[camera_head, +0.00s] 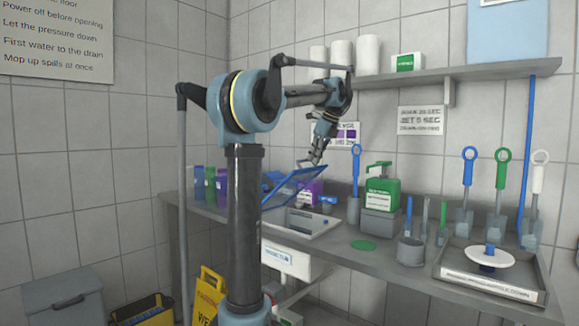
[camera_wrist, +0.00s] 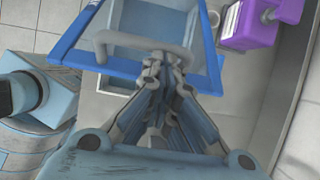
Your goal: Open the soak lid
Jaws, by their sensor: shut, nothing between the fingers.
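The soak lid (camera_head: 300,184) is a blue-framed panel tilted up at an angle over the sink-like tub (camera_head: 322,229) in the counter. In the wrist view, the lid's blue frame (camera_wrist: 207,57) surrounds a paler area, with a grey bar handle (camera_wrist: 145,41) across it near my fingertips. My gripper (camera_head: 316,158) is just above the raised upper part of the lid. In the wrist view my gripper (camera_wrist: 164,62) is shut and empty, its fingertips close to the handle. I cannot tell whether they touch it.
A purple container (camera_wrist: 253,22) stands close beside the lid. A green bottle (camera_head: 382,192) and a blue-handled brush (camera_head: 355,180) stand right of the tub. A shelf (camera_head: 455,73) runs above. A yellow floor sign (camera_head: 211,293) stands on the floor below the counter.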

